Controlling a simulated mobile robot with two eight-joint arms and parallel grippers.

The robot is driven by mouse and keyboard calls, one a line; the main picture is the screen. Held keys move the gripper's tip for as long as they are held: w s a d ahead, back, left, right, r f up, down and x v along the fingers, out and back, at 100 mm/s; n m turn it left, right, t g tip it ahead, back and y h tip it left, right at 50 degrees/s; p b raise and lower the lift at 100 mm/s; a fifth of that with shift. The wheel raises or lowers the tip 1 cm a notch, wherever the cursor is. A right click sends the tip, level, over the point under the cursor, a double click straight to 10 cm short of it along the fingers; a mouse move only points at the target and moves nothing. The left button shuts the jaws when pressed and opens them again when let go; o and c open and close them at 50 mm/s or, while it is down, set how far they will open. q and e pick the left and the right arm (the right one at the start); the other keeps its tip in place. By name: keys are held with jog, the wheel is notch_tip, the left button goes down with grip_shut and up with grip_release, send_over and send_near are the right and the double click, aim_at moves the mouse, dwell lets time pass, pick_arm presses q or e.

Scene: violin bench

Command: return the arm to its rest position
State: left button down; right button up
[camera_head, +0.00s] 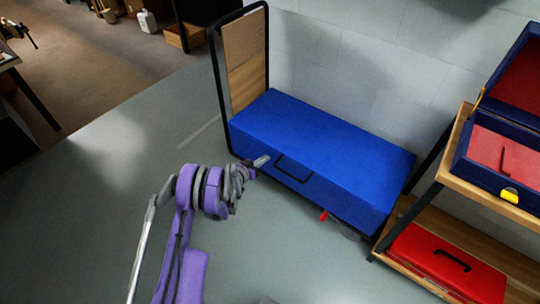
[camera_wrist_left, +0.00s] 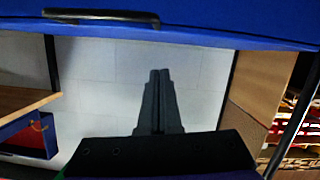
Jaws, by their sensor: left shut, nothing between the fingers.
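My left arm (camera_head: 208,195), purple and grey, reaches up from the bottom of the head view. Its gripper (camera_head: 264,160) is shut and empty, close to the front left part of a large blue case. I cannot tell whether it touches the case. In the left wrist view the two dark fingers (camera_wrist_left: 160,75) lie side by side, with nothing between them, against a pale wall. My right gripper is in neither view.
The closed blue case (camera_head: 325,135) has a black handle (camera_head: 292,170) and rests by a black-framed wooden panel (camera_head: 244,50). A wooden shelf (camera_head: 455,170) at right holds an open red-lined case (camera_head: 485,150) and a red box (camera_head: 445,265).

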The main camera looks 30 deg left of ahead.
pick_arm(q)
jog(key=shift+v, duration=1.35)
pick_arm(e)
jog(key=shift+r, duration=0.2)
